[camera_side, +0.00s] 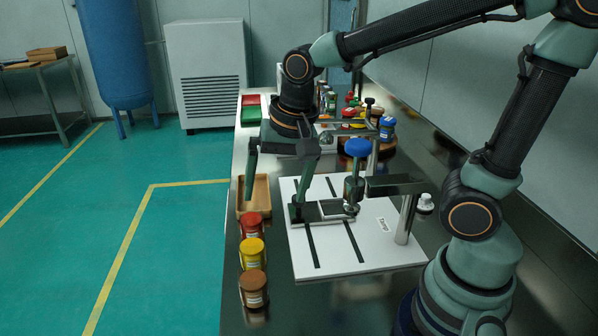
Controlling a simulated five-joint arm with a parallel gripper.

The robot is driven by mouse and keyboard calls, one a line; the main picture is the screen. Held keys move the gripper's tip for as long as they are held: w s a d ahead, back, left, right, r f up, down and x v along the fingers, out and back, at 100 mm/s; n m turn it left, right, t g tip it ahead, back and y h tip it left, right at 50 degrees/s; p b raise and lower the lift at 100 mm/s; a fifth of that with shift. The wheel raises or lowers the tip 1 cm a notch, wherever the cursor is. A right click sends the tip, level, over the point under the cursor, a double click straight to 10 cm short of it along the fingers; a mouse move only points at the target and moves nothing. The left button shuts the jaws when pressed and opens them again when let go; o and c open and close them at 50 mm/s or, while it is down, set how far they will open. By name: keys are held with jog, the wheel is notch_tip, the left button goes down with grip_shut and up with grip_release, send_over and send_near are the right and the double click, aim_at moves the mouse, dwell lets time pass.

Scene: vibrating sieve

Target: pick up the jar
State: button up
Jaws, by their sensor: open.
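A red jar (250,225), a yellow jar (252,254) and a brown jar (253,289) stand in a row along the left edge of the bench. A blue jar (386,127) stands farther back on the right. I cannot tell from the picture which jar the task means. My gripper (273,204) points down with its two fingers apart and nothing between them. It appears above the wooden tray and the left edge of the white board, behind the red jar. The exact fingertip height is hard to tell.
A white board (375,255) with black strips carries a dark flat plate (326,211) and a metal post (407,220) with an arm. A blue knob (357,147) rises beside it. A wooden tray (262,190) lies left. Red and green bins (251,112) are behind.

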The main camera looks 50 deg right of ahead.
aim_at(252, 285)
jog(key=w+a+f+m+g, duration=0.1)
jog(key=a+f+m+g, duration=0.2)
jog(key=a+f+m, duration=0.45)
jog(key=shift+h, duration=0.3)
notch_tip(252, 285, down, 12)
jog(key=shift+d+r, duration=0.15)
jog(key=shift+c, duration=0.3)
jog(key=c, duration=1.4)
jog(key=shift+o, duration=0.2)
jog(key=shift+r, duration=0.1)
